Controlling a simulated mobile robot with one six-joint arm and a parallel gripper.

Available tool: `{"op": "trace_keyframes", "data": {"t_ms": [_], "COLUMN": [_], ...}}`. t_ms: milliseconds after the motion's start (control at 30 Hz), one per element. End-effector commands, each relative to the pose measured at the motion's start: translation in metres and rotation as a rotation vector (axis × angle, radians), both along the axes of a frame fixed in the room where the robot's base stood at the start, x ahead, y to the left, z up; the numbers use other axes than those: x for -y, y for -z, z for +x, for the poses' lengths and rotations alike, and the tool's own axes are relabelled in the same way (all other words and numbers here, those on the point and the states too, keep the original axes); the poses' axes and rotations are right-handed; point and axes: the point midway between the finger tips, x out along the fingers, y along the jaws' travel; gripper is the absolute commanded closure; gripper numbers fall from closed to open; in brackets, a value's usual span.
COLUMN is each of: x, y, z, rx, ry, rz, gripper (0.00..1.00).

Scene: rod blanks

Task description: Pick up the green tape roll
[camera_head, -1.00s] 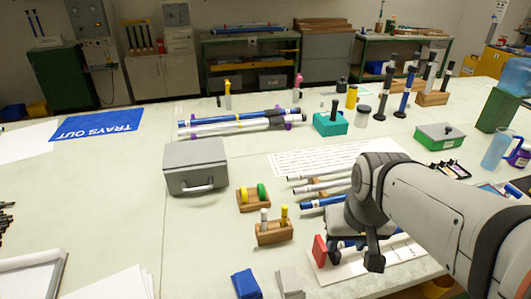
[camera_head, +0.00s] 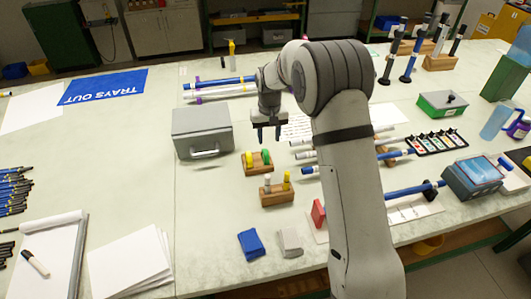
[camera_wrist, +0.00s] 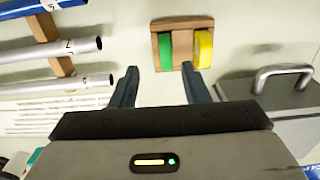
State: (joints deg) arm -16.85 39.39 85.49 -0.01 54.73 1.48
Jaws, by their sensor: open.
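The green tape roll (camera_head: 265,156) stands upright in a small wooden holder (camera_head: 258,169), beside a yellow tape roll (camera_head: 249,160). In the wrist view the green roll (camera_wrist: 165,50) is left of the yellow roll (camera_wrist: 203,48), both in the wooden holder (camera_wrist: 183,23). My gripper (camera_head: 266,138) is open and empty, just behind and above the holder in the head view. In the wrist view its two fingers (camera_wrist: 160,88) point toward the holder, with the green roll beyond the gap between them. No contact shows.
A grey metal box with a handle (camera_head: 202,132) stands left of the holder. A second wooden block with upright pieces (camera_head: 277,190) is in front. Rods (camera_head: 310,155) lie on supports to the right. The table's middle left is bare.

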Motion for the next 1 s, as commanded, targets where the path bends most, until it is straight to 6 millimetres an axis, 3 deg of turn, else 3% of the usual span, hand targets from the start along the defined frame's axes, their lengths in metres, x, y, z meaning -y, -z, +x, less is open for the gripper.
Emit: {"op": "trace_keyframes", "data": {"t_ms": [700, 1000], "x": [-0.012, -0.013], "y": [0.083, 0.089], "z": [0.011, 0.011], "rx": [-0.009, -0.007], "ry": [-0.01, -0.011], "rz": [-0.002, -0.002], "gripper": [0.58, 0.58]}}
